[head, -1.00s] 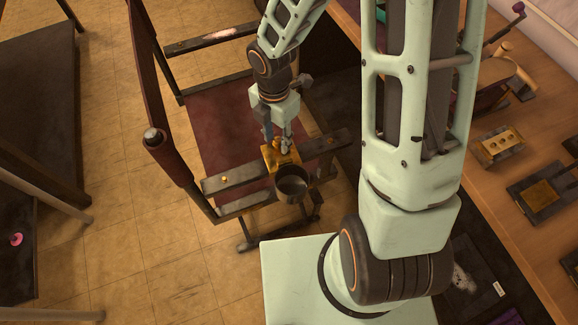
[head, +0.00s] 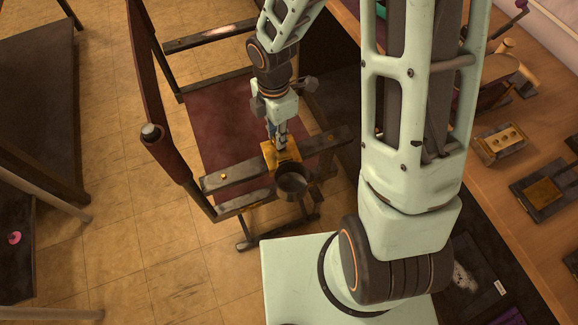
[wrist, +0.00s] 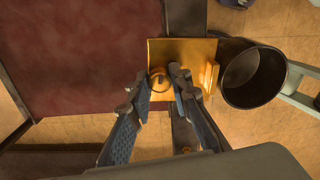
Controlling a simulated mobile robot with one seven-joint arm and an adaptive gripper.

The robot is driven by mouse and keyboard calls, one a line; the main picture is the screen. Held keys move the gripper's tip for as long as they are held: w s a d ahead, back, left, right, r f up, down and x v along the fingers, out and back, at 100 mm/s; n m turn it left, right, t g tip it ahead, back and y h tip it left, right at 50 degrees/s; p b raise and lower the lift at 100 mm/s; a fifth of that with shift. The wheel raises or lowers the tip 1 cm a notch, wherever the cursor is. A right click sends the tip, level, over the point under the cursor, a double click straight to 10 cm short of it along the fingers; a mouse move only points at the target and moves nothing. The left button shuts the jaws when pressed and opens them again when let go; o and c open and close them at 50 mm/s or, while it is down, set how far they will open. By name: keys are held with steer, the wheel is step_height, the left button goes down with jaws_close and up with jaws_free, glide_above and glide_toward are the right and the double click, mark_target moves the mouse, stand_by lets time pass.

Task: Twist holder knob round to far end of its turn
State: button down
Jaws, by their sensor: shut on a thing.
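The holder is a brass plate (head: 272,150) fixed on a dark rail of a frame. A dark round cup (head: 293,180) is attached at its near side; in the wrist view the cup (wrist: 252,75) is to the right of the plate (wrist: 188,51). The small round brass knob (wrist: 158,84) stands on the plate. My gripper (wrist: 159,79) has a finger on either side of the knob and is shut on it. In the head view my gripper (head: 281,144) points down over the plate and hides the knob.
The dark rail (head: 232,179) runs both ways from the plate. A dark red panel (head: 222,118) lies behind it. A dark red post (head: 150,100) rises at left. The wooden bench (head: 500,200) at right bears a brass block (head: 501,145). Tiled floor is open at left.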

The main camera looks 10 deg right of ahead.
steer(key=m+b, duration=0.1)
steer(key=m, duration=0.1)
steer(key=shift+f+m, duration=0.1)
steer(key=shift+m, duration=0.3)
steer(key=shift+m+b, duration=0.7)
steer(key=shift+m, duration=1.6)
steer(key=c, duration=1.8)
jaws_free()
steer(key=shift+s, duration=0.1)
steer(key=shift+c, duration=0.2)
steer(key=shift+r+n+p, duration=0.2)
steer(key=shift+n+p, duration=0.25)
steer(key=shift+n, duration=0.15)
steer(key=shift+f+n+p, duration=0.1)
steer(key=shift+n+p, duration=0.85)
steer(key=shift+n, duration=0.95)
